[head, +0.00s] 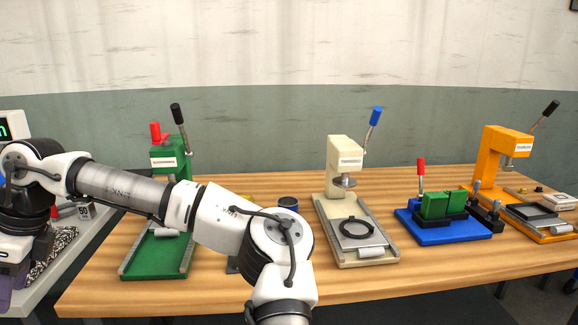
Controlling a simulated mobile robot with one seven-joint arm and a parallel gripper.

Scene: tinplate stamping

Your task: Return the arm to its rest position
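My arm (215,215) is stretched across the left half of the head view. It rises from the bottom middle to a bent joint and then runs left over the green press (165,250). At the left edge, my wrist (30,190) turns downward beside the table's left end. No fingertips of my gripper show; the end of the arm runs out at the left edge, so what it holds, if anything, cannot be seen.
The wooden table (440,265) carries a cream press (345,205) with a black ring (357,228), a blue-based green fixture (440,210) and an orange press (495,165). A dark blue tin (288,204) is partly behind my arm. A grey side surface (62,262) stands left.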

